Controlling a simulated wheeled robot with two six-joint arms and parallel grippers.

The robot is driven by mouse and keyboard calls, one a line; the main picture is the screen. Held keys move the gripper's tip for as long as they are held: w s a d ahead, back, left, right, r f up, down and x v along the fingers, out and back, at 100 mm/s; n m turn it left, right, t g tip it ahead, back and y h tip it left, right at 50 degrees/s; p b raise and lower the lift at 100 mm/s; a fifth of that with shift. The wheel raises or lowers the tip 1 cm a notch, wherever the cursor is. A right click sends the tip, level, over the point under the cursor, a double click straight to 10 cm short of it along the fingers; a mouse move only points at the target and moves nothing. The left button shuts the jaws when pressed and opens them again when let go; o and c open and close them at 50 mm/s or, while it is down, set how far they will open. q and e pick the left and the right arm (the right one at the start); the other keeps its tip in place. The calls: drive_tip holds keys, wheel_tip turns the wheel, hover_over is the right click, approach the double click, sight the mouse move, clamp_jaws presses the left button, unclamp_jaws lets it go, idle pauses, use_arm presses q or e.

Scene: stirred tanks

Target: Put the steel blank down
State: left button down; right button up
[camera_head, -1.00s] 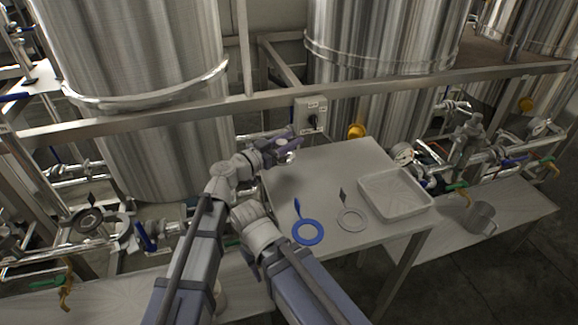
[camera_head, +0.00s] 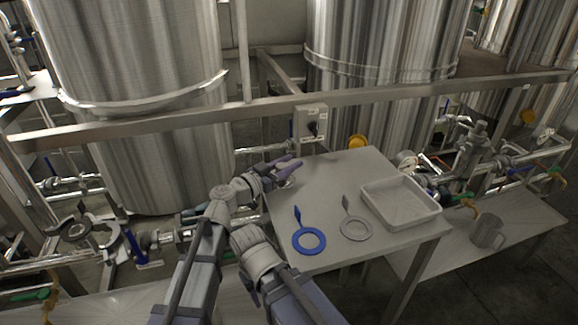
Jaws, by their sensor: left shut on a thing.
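My left gripper (camera_head: 286,167) is shut, low over the back left corner of the grey table (camera_head: 315,180). A small shiny grey piece (camera_head: 287,183) shows just below its fingers; it looks like part of the steel blank, the rest hidden by gripper and wrist. I cannot tell whether it touches the table top. A blue ring with a pointed handle (camera_head: 309,251) and a grey ring with a dark-tipped handle (camera_head: 355,238) lie flat nearer the front. My right gripper is not seen.
A shallow white tray (camera_head: 437,213) stands on the table's right side. A control box (camera_head: 311,124) on a steel rail and large steel tanks (camera_head: 150,90) stand behind. A metal jug (camera_head: 487,233) is on the lower bench at right. The table's back middle is clear.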

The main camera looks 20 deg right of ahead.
use_arm(q)
drive_tip(key=shift+f, duration=0.15)
drive_tip(key=shift+c, duration=2.4)
unclamp_jaws()
drive_tip(key=shift+s+a+r, duration=0.1)
drive_tip(key=shift+a+r, duration=0.1)
drive_tip(key=v, duration=1.1)
drive_tip(key=shift+a, duration=0.25)
drive_tip(key=shift+s, duration=0.1)
